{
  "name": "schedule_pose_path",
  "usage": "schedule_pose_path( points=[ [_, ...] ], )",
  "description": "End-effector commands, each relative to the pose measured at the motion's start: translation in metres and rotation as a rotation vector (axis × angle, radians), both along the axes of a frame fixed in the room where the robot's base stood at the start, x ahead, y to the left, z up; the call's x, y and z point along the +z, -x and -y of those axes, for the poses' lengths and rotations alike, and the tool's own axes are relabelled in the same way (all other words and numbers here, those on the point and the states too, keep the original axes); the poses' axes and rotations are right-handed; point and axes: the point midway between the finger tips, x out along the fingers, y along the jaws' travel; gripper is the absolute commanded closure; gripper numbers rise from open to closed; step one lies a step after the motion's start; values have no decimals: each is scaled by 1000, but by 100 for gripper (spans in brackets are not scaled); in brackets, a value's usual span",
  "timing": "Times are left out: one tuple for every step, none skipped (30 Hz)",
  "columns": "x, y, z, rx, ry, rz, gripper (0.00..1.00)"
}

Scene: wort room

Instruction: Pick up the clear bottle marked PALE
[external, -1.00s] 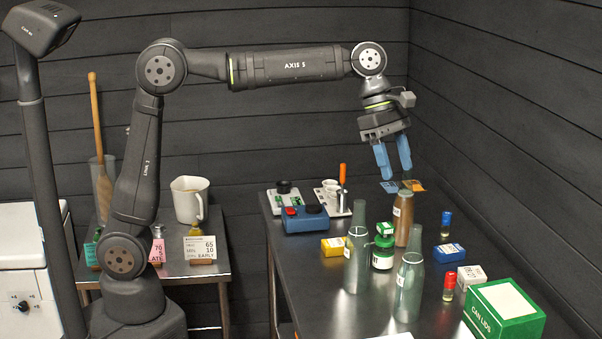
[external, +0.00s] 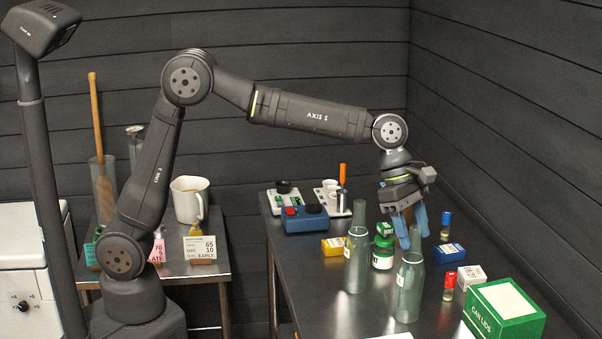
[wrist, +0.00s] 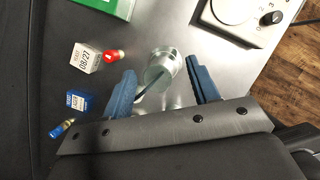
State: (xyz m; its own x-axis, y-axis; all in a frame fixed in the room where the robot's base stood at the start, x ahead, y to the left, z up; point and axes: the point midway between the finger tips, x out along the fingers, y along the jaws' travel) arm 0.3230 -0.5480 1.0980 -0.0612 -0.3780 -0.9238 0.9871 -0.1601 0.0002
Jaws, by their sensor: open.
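Two clear bottles stand upright on the dark table in the external view: a left one (external: 356,268) and a right, nearer one (external: 408,292). Their labels are too small to read, so I cannot tell which is marked PALE. My gripper (external: 413,241) points down at the neck of the right bottle, with its blue fingers open. In the wrist view, a clear bottle (wrist: 160,68) shows between the open fingers of my gripper (wrist: 161,66). I cannot tell whether either finger touches it.
A green-lidded jar (external: 383,254) stands between the clear bottles, farther back. Right of them are a red-capped vial (external: 449,288), a white box (external: 471,277), a blue box (external: 448,253) and a green CAN LIDS box (external: 505,311). A yellow box (external: 333,247) sits left.

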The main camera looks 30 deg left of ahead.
Motion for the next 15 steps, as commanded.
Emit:
schedule_pose_path(
  points=[
    [-8, 1, 3, -1, -3, -2, 45],
    [-12, 1, 4, 0, -2, -2, 45],
    [-16, 1, 6, 0, -2, -2, 45],
    [-17, 1, 6, 1, -1, -1, 45],
    [-18, 1, 7, 1, -1, -1, 45],
    [-19, 1, 7, 1, -1, -1, 45],
    [-18, 1, 7, 1, 0, 0, 45],
    [-18, 1, 7, 1, 0, 0, 45],
    [-18, 1, 7, 1, 0, 0, 45],
    [-18, 1, 7, 1, 0, 0, 45],
    [-18, 1, 7, 1, 0, 0, 49],
    [-18, 1, 7, 1, 0, 0, 57],
    [-18, 1, 7, 1, 0, 0, 63],
    [-18, 1, 7, 1, 0, 0, 69],
    [-18, 1, 7, 1, 0, 0, 77]
  ],
)
